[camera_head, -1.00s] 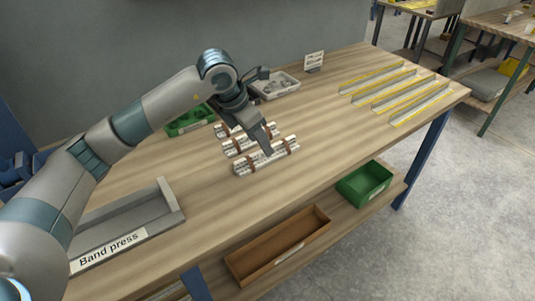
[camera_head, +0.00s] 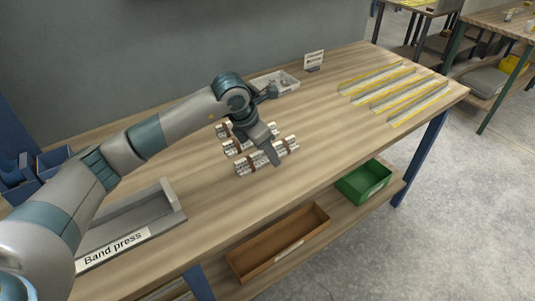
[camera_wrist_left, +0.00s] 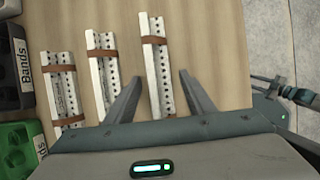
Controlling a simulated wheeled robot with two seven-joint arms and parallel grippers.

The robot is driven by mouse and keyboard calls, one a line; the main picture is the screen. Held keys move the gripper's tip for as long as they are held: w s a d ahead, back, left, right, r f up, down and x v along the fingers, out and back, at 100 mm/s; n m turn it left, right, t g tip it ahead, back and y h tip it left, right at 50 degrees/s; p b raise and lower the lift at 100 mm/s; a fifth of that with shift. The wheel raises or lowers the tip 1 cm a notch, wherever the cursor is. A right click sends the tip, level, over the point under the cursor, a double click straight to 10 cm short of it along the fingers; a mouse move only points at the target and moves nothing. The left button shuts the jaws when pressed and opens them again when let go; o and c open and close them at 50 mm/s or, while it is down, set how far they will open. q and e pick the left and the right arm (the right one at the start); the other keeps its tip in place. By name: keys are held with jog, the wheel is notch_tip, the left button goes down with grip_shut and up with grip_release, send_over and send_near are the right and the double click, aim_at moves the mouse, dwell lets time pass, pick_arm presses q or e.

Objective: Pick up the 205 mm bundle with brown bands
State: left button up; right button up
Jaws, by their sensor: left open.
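Three bundles of pale, hole-punched strips with brown bands lie side by side on the wooden table. The nearest and longest bundle (camera_head: 285,149) also shows in the left wrist view (camera_wrist_left: 157,60). The middle bundle (camera_wrist_left: 96,68) and the far bundle (camera_wrist_left: 57,88) lie to its left there. Their lengths in millimetres cannot be read. My left gripper (camera_head: 274,160) is open. In the left wrist view its fingers (camera_wrist_left: 160,80) stand on either side of the nearest bundle's lower part. Contact cannot be seen.
A band press (camera_head: 115,232) stands at the table's front left. A light grey tray (camera_head: 284,82) and a small sign (camera_head: 314,61) stand at the back. Yellow-edged channels (camera_head: 385,84) lie at the right. The left wrist view shows a black bands bin (camera_wrist_left: 12,70) and green bin (camera_wrist_left: 15,150).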

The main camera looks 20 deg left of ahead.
aim_at(266, 157)
dwell(0.3)
pick_arm(q)
grip_shut()
jog(key=shift+r, duration=0.15)
pick_arm(e)
jog(key=shift+f, duration=0.1)
